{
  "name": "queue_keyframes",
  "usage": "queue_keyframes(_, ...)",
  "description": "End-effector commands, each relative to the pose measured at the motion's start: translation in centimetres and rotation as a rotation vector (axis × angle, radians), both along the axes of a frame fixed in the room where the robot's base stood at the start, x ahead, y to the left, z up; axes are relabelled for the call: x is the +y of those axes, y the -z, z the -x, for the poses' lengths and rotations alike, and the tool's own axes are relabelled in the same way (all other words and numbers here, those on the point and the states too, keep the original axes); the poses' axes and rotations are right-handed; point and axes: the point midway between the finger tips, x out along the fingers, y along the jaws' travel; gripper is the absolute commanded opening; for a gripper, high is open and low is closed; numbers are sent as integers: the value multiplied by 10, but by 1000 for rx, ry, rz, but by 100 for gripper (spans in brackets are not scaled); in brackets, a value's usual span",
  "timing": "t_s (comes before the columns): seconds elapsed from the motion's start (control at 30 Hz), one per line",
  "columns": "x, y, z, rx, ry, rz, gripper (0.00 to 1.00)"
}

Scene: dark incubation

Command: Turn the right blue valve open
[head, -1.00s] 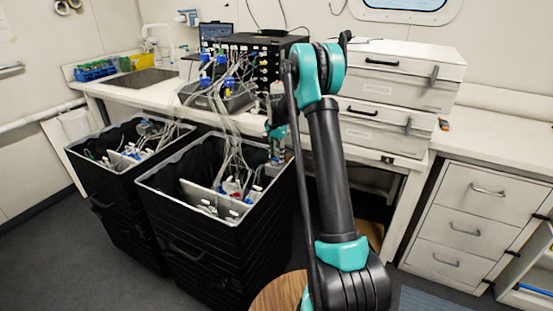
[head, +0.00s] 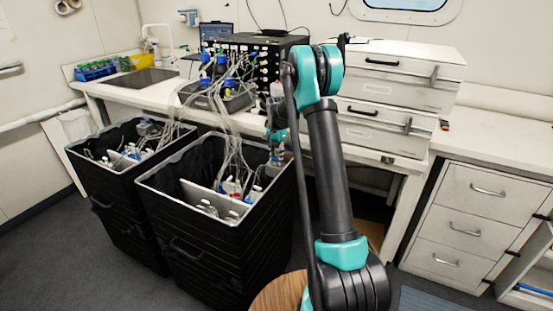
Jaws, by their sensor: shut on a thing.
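My gripper (head: 279,158) is small and partly hidden behind my own arm. It points down at the right rear corner of the right black bin (head: 215,255). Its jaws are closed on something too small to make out. Blue valve-like parts show on the tubing in front of the black box: a right one (head: 222,58) and a left one (head: 205,57).
Clear tubes run from the black box (head: 245,40) down into both bins. The left black bin (head: 105,205) stands beside the right one. Grey-white cases (head: 400,90) are stacked on the bench right of my arm. Floor at the lower left is free.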

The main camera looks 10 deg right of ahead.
Motion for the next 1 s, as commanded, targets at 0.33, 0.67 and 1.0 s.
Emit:
queue_keyframes(0.33,-1,0,1,3,-183,1,6)
queue_keyframes(0.67,-1,0,1,3,-435,1,6)
queue_keyframes(1.0,-2,0,0,3,-601,1,6)
